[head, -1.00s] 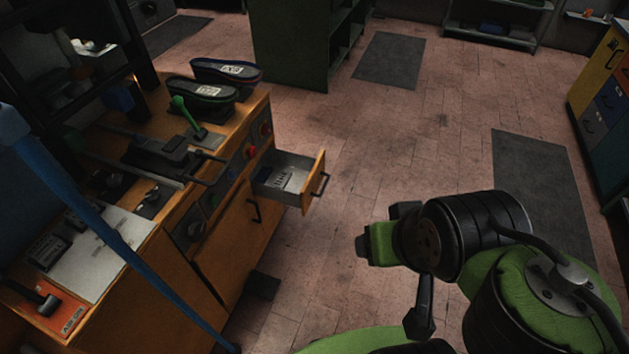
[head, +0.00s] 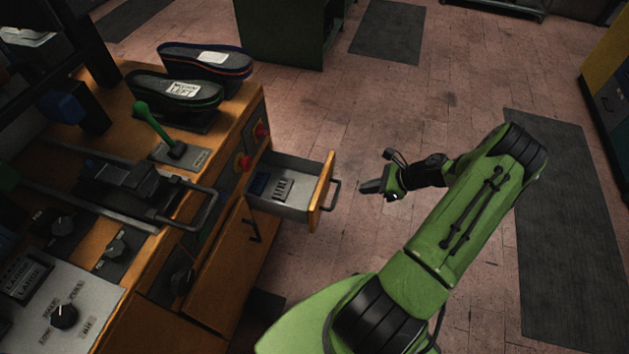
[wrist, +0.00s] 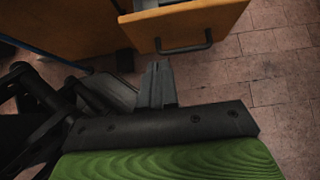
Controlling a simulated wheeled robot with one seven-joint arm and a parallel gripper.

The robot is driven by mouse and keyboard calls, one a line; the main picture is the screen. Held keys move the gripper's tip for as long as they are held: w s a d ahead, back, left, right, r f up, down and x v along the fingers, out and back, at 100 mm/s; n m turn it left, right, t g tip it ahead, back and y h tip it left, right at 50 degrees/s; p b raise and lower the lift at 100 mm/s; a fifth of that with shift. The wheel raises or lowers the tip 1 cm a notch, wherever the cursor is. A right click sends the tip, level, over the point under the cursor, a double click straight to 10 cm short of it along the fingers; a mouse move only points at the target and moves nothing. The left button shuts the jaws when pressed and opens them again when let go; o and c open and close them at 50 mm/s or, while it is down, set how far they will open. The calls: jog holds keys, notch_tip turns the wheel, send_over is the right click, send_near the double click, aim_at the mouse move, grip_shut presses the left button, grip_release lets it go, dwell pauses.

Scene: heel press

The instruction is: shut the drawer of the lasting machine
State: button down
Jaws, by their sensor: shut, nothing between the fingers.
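The lasting machine's drawer (head: 292,200) is pulled well out of the orange wooden cabinet (head: 225,255). It has a grey tray, an orange front and a dark bar handle (head: 333,196), with a dark blue item and a labelled piece inside. My gripper (head: 366,187) is shut and empty, a short way to the right of the drawer front, pointing toward it and not touching. In the wrist view the closed fingers (wrist: 158,72) point toward the drawer front (wrist: 185,25), and its handle (wrist: 184,48) shows just beyond the fingertips.
A green lever (head: 155,128), red buttons and two shoe-sole forms (head: 175,88) are on the machine's top and side. A metal loop handle (head: 195,208) juts out left of the drawer. The tiled floor (head: 440,85) to the right is clear, with dark mats (head: 560,190).

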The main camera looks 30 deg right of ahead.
jog(key=b, duration=0.3)
send_near(321, 193)
notch_tip(321, 193, down, 4)
jog(key=w+a, duration=0.2)
jog(key=shift+w+a, duration=0.25)
jog(key=shift+a, duration=0.15)
jog(key=shift+w+a+r, duration=0.1)
jog(key=shift+w+a, duration=0.1)
jog(key=shift+w, duration=0.1)
jog(key=shift+w+a, duration=0.15)
jog(key=shift+a, duration=0.05)
jog(key=w+a+b, duration=0.1)
jog(key=w+a, duration=1.3)
jog(key=w, duration=0.2)
jog(key=shift+w+a, duration=0.25)
jog(key=shift+a, duration=0.1)
jog(key=shift+r, duration=0.1)
